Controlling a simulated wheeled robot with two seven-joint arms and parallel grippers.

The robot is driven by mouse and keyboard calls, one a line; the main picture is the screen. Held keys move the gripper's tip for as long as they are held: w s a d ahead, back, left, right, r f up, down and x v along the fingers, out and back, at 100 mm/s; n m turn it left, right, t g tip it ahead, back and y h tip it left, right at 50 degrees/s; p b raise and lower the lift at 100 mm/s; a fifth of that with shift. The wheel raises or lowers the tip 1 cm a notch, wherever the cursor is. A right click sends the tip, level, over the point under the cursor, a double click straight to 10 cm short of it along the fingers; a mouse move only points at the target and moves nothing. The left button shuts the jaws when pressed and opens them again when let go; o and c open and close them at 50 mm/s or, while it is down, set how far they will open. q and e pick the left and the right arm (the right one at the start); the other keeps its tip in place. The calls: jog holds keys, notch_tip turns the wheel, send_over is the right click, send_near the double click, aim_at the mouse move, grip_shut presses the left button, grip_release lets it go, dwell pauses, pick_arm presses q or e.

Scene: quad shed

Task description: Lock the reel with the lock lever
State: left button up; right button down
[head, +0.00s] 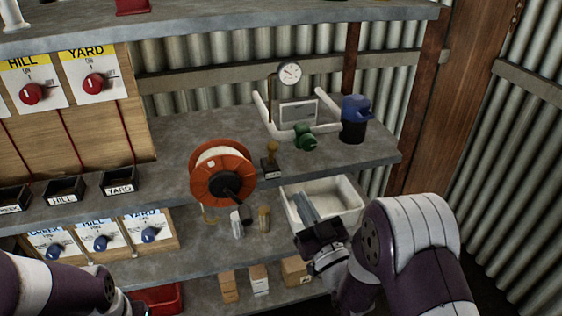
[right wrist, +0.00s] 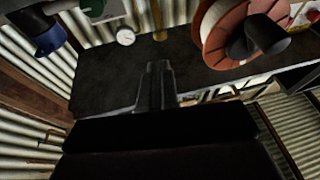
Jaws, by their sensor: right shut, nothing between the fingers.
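The orange reel (head: 240,170) with a pale drum and a dark hub handle stands at the front of the middle shelf. It also shows at the upper right in the right wrist view (right wrist: 214,35). Just right of it in the head view is a short post with a brown knob on a dark base (head: 270,160), perhaps the lock lever; its setting cannot be told. My right gripper (head: 305,207) is shut and empty, below and right of that post, in front of the white bin. Its fingers (right wrist: 157,80) show together in the right wrist view.
A white bin (head: 357,207) lies behind my right gripper. A gauge (head: 289,74) on white piping, a green valve (head: 304,138) and a blue-topped canister (head: 354,120) stand at the back right. Small pieces, including a tan cylinder (head: 264,218), stand below the reel.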

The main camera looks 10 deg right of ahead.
send_near(276, 143)
jog(key=x, duration=0.3)
jog(key=f+x, duration=0.1)
jog(key=x, duration=0.1)
jog(key=shift+w+a, duration=0.3)
jog(key=shift+a, duration=0.1)
jog(key=w+r+g+p, duration=0.1)
jog(key=g+p, duration=0.1)
jog(key=p, duration=0.2)
jog(key=w+r+g+p, duration=0.1)
jog(key=r+g+p, duration=0.1)
jog(key=p, duration=0.3)
jog(key=w+r+m+g+h+p, duration=0.1)
jog(key=w+g+p, duration=0.1)
jog(key=p, duration=0.3)
jog(key=shift+r, duration=0.2)
jog(key=shift+f, duration=0.7)
jog(key=shift+b, duration=0.3)
jog(key=shift+r, duration=0.15)
